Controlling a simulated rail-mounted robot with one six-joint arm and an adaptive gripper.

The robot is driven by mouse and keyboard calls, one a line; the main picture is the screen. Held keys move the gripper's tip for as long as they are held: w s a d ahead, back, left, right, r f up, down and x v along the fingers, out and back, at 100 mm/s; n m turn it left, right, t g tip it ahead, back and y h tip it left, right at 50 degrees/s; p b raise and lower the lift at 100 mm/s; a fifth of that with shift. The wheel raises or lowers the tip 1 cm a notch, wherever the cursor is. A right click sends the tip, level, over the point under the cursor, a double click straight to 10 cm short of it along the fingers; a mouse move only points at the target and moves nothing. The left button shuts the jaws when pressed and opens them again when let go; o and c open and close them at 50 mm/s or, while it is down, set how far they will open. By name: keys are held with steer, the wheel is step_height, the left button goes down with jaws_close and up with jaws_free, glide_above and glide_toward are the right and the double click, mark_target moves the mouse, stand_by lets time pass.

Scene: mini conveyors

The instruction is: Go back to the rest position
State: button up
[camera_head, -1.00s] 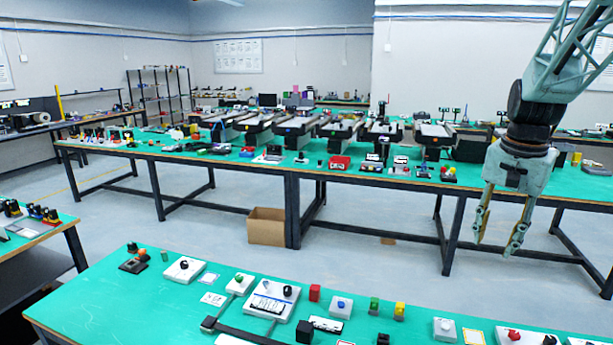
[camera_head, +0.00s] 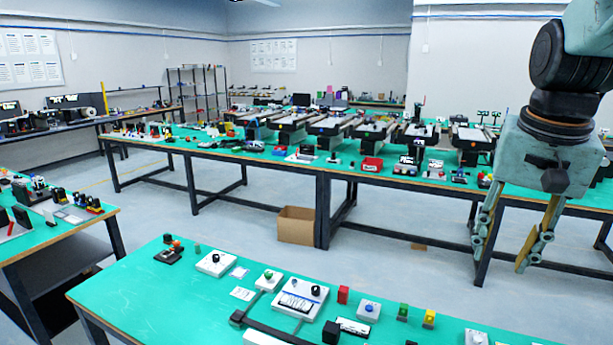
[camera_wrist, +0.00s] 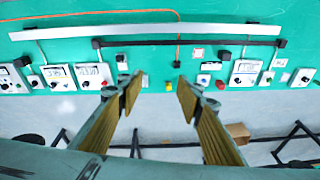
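My gripper (camera_head: 500,256) hangs at the right of the head view, fingers pointing down, in front of the far bench. Its two fingers are spread apart with nothing between them. In the wrist view the fingertips (camera_wrist: 159,92) are also apart and empty, with a green benchtop beyond them. The gripper touches nothing that I can see. The upper arm is cut off by the top right edge of the head view.
A near green bench (camera_head: 130,290) holds buttons, switches and small blocks. The far bench (camera_head: 400,182) carries several mini conveyors (camera_head: 340,126). A side bench (camera_head: 90,222) stands at left. A cardboard box (camera_head: 297,226) lies on the floor.

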steer(key=s+a+n, duration=0.3)
steer(key=s+a, duration=0.4)
steer(key=s, duration=0.3)
steer(key=s+a+n+t, duration=0.1)
steer(key=s+a+n, duration=0.2)
steer(key=s+a, duration=0.4)
steer(key=shift+s+a+f+n+t+y, duration=0.3)
steer(key=shift+s+y, duration=0.1)
steer(key=shift+s, duration=1.85)
steer(key=shift+r, duration=0.1)
